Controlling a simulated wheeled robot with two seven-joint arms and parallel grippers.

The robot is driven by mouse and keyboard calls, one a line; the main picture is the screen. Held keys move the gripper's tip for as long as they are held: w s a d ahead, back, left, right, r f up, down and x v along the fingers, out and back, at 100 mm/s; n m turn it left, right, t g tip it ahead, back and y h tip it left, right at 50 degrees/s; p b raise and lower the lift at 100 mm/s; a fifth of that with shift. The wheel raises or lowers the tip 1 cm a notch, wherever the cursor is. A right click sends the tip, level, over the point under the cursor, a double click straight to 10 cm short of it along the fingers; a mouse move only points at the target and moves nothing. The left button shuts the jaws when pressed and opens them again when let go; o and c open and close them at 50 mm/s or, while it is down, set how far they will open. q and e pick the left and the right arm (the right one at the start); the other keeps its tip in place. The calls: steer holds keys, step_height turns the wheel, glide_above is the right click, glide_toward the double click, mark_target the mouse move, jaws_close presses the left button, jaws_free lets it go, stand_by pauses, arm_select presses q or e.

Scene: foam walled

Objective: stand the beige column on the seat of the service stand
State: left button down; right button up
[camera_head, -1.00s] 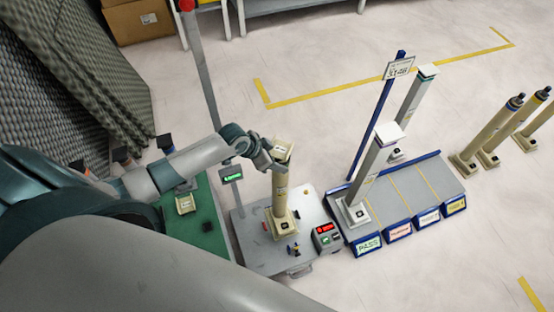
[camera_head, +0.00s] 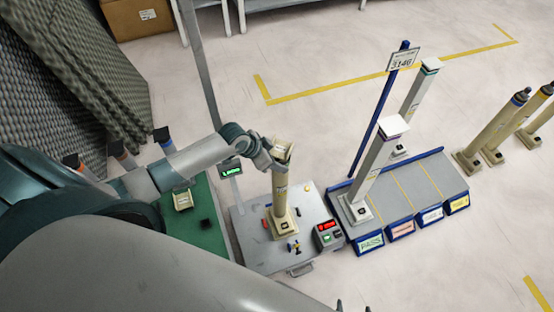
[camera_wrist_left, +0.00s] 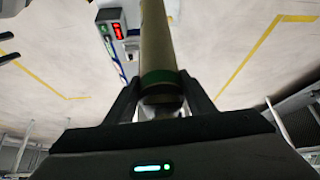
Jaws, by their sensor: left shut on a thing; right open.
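The beige column (camera_head: 280,190) stands nearly upright in the head view, its square foot at the grey-topped stand (camera_head: 250,245), which I take as the service stand. Whether the foot rests fully on a seat I cannot tell. Only the dark fingertips of my right gripper (camera_head: 353,305) show at the bottom edge, apart and empty.
A control box (camera_head: 327,235) with a red display stands at the stand's right. A green bench (camera_head: 205,225) is left, with a beige block (camera_head: 182,199). A grey rack (camera_head: 405,195) holding pale columns is right. More beige columns (camera_head: 490,130) stand far right; floor beyond is open.

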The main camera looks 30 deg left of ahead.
arm_select(q)
steer(key=shift+w, duration=0.2)
stand_by(0.3)
steer(key=c, duration=0.8)
jaws_free()
steer(key=shift+s+f, duration=0.1)
steer(key=shift+s, duration=0.05)
steer(key=v, duration=1.2)
